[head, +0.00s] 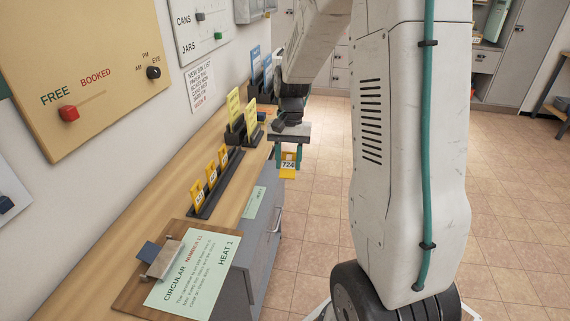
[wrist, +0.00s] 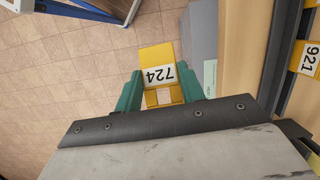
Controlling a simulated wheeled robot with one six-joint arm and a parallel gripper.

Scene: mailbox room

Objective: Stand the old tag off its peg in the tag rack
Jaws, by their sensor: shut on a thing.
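My gripper (head: 289,157) is shut on a yellow tag (head: 288,170) with the number 724 and holds it in the air, off the right edge of the counter. In the wrist view the tag (wrist: 158,68) sits between the two green fingers, its number plate showing and the floor behind it. A dark tag rack (head: 215,184) stands on the counter, left of my gripper, with several yellow numbered tags upright in it. One tag marked 921 (wrist: 308,60) shows at the right of the wrist view. No peg can be made out.
A clipboard (head: 140,285) with a green sheet lies on the near counter. Yellow cards (head: 234,108) in dark holders stand behind the rack. Boards with sliders, one a tan board (head: 85,60), hang on the wall.

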